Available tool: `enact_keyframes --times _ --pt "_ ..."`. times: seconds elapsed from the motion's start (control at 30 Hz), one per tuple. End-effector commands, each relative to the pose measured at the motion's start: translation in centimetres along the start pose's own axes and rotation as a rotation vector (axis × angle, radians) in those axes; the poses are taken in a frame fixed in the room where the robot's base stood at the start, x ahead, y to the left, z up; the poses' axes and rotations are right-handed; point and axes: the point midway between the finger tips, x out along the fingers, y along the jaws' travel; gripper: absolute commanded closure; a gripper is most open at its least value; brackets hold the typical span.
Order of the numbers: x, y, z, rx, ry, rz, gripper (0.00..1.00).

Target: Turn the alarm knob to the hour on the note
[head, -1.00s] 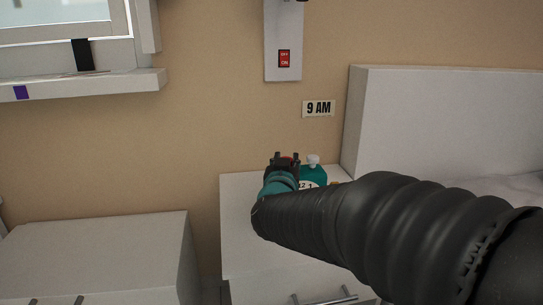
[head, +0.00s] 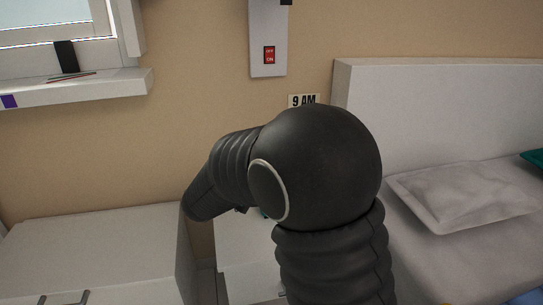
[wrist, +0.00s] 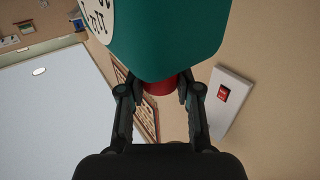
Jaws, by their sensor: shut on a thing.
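The note (head: 303,100) on the wall reads 9 AM; my arm covers its lower edge in the head view. The teal alarm clock (wrist: 185,35) fills the top of the wrist view, with part of its white dial (wrist: 98,15) showing at the left. A red knob (wrist: 159,88) sticks out of the clock toward my gripper (wrist: 160,92). My gripper's two fingers are closed around the red knob. In the head view my arm hides the gripper and nearly all of the clock. The hour set on the knob cannot be read.
A white wall panel (head: 267,25) carries a red off/on switch (head: 269,55). A white cabinet (head: 90,245) stands at left, below a window sill (head: 100,88). A bed with a white headboard (head: 430,110) and a pillow (head: 460,195) is at right.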

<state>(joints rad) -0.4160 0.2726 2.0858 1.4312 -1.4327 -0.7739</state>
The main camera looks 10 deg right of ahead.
Motion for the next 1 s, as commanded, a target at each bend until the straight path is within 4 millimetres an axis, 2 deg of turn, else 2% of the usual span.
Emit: enact_keyframes --times 0.57,0.6,0.67,0.7,1.0 --pt "0.03 0.02 0.0 0.0 0.001 0.031 1.0" --pt "0.03 0.01 0.0 0.0 0.001 0.031 0.59" --pt "0.02 0.01 0.0 0.0 0.001 0.031 0.44" --pt "0.02 0.0 0.0 0.0 0.001 0.031 0.4" --pt "-0.14 -0.06 0.0 0.0 0.0 0.029 0.4"
